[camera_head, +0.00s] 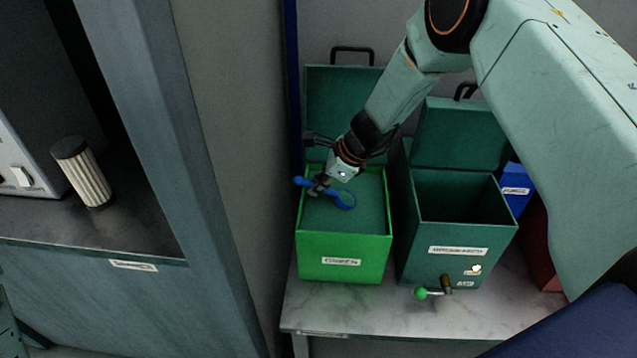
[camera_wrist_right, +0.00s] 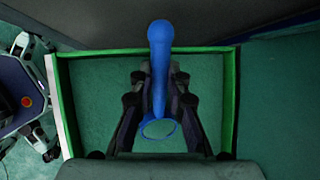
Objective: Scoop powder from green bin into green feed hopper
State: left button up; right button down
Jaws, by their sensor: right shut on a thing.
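The green bin (camera_head: 343,258) stands open on the marble-topped table, with teal-green powder (camera_head: 330,222) filling its inside nearly level. My right gripper (camera_head: 322,184) is over the bin and shut on a blue scoop (camera_head: 342,200). The scoop also shows in the right wrist view (camera_wrist_right: 159,60), its handle pointing up the picture and its ring-shaped end between the fingers (camera_wrist_right: 160,105) and over the powder. I cannot tell whether the scoop touches the powder. A dark green hopper (camera_head: 455,243) with its lid raised stands to the right of the bin. My left gripper is not in view.
The hopper has a green-knobbed lever (camera_head: 422,293) at its lower front. A blue box (camera_head: 516,188) and a dark red one (camera_head: 541,250) stand to its right. A ribbed filter cylinder (camera_head: 85,175) stands on the left bench. The table front (camera_head: 345,312) is clear.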

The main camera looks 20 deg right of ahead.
jog(key=shift+r, duration=0.15)
dwell(0.4)
jog(key=shift+r+p, duration=3.1)
jog(key=shift+r, duration=0.3)
jog(key=shift+f, duration=0.1)
